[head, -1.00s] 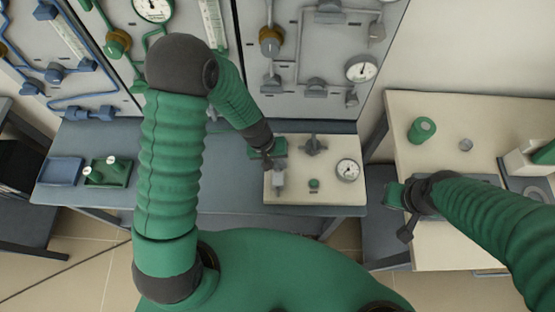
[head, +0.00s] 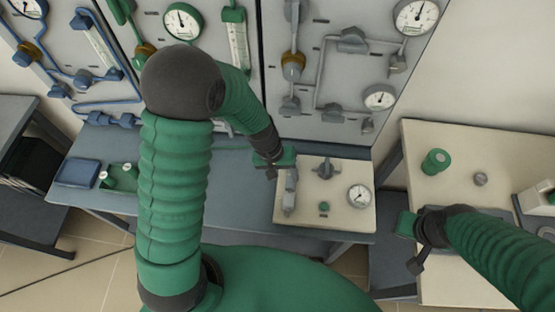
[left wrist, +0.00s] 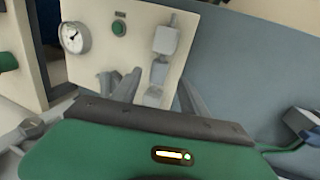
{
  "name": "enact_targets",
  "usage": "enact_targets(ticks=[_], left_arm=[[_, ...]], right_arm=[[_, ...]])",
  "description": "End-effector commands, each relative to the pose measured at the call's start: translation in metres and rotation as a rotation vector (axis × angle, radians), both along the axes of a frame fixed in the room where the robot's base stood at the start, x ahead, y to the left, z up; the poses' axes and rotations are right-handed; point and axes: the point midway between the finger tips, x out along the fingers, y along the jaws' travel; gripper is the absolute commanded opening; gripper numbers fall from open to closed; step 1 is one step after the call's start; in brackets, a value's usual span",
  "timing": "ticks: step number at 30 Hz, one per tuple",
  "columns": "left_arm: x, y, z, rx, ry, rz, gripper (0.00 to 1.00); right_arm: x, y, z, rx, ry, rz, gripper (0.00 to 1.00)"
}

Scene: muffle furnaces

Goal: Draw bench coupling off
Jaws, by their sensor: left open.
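The bench coupling (head: 290,192) is a grey upright fitting at the left side of a cream bench panel (head: 345,215). It also shows in the left wrist view (left wrist: 165,42), on the same panel. My left gripper (head: 283,170) is at the coupling's far end in the head view. In the left wrist view its two grey fingers (left wrist: 157,92) are spread, with the coupling's near end between them. I cannot tell whether they touch it.
The panel also carries a gauge (head: 359,195), a dark valve knob (head: 325,168) and a green button (head: 324,207). A blue tray (head: 77,173) lies on the bench at left. A green cylinder (head: 435,162) stands on the right table. Piped wall panels rise behind.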

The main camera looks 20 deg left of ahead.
Motion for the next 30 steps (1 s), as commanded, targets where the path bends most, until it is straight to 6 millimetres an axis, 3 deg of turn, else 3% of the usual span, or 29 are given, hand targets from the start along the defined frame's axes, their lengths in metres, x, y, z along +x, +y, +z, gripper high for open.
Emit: enact_targets(ticks=[3, 10, 15, 27, 30], left_arm=[[-0.001, 0.009, 0.038, 0.000, -0.005, 0.000, 0.52], [-0.005, 0.022, 0.084, -0.001, -0.001, -0.001, 0.52], [-0.007, 0.025, 0.094, -0.001, 0.003, 0.000, 0.52], [-0.008, 0.025, 0.094, 0.002, 0.002, -0.002, 0.52], [-0.026, 0.032, 0.098, 0.074, -0.029, -0.049, 0.52]], right_arm=[[0.000, 0.000, 0.007, 0.000, 0.000, 0.000, 0.00], [0.000, 0.000, 0.011, 0.000, 0.000, 0.000, 0.00], [0.000, 0.000, 0.011, 0.000, 0.000, 0.000, 0.00], [0.000, 0.000, 0.011, 0.000, 0.000, 0.000, 0.00], [0.000, 0.000, 0.011, 0.000, 0.000, 0.000, 0.00]])
